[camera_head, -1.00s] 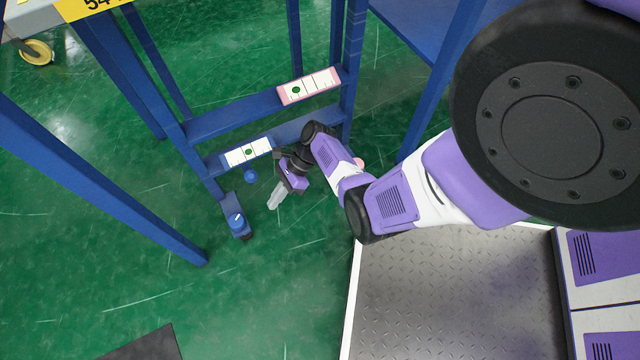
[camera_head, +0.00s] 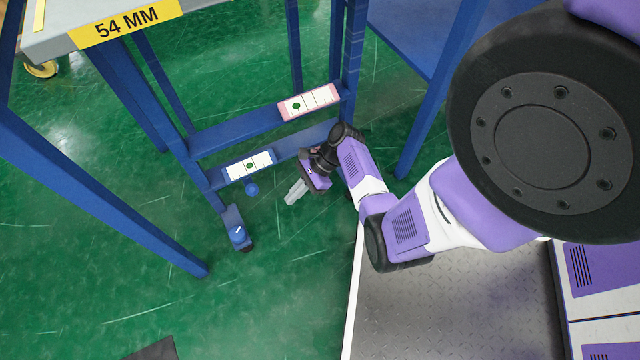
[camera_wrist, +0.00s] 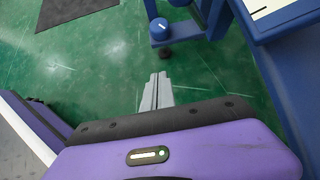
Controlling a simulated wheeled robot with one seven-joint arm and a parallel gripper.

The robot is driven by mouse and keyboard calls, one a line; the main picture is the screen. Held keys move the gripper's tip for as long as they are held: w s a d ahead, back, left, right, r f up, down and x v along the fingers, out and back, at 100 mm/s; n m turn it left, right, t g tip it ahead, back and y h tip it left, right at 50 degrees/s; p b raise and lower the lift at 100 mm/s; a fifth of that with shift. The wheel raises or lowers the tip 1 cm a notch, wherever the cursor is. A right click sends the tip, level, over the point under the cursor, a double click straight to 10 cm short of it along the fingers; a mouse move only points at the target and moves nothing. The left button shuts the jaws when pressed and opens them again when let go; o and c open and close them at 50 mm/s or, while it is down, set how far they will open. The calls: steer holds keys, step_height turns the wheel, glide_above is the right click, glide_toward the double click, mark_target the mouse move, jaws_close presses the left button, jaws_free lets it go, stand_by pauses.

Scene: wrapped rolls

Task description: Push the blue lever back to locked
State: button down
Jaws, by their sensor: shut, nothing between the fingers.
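A blue ball knob (camera_head: 251,189) shows just below the lower rail of the blue rack. A blue round cap with a white mark (camera_head: 238,234) sits on the foot at the rack's near end; it also shows at the top of the wrist view (camera_wrist: 160,29). I cannot tell for sure which is the lever, and no lever arm is clearly visible. My gripper (camera_head: 296,191) is shut and empty, its grey fingers to the right of the ball knob and apart from it. In the wrist view the fingers (camera_wrist: 157,91) point towards the foot, over green floor.
The rack's lower rail (camera_head: 290,144) carries a white label with a green dot (camera_head: 249,166). The upper rail (camera_head: 230,131) has a pink-edged label (camera_head: 309,102). A slanted blue leg (camera_head: 120,210) stands at left. A dark mat (camera_wrist: 75,10) lies on the floor. Green floor around the foot is clear.

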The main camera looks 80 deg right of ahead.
steer(key=s+a+r+n+g+h+p, duration=0.2)
steer(key=s+a+r+n+h+p, duration=0.35)
steer(key=s+r+n+p, duration=0.35)
steer(key=a+r+n+t+h+p, duration=0.1)
steer(key=a+r+n+p, duration=0.1)
steer(key=r, duration=0.4)
steer(key=s+a+r+n+t+p, duration=0.1)
steer(key=a+r+n+p, duration=0.2)
steer(key=r, duration=0.4)
steer(key=a+r+n+t+h+p, duration=0.1)
steer(key=a+r+n+p, duration=0.1)
steer(key=r+p, duration=0.4)
steer(key=shift+s+a+r+n+h, duration=0.2)
steer(key=shift+r+n+h, duration=0.15)
steer(key=shift+r+n, duration=0.4)
steer(key=shift+f, duration=0.2)
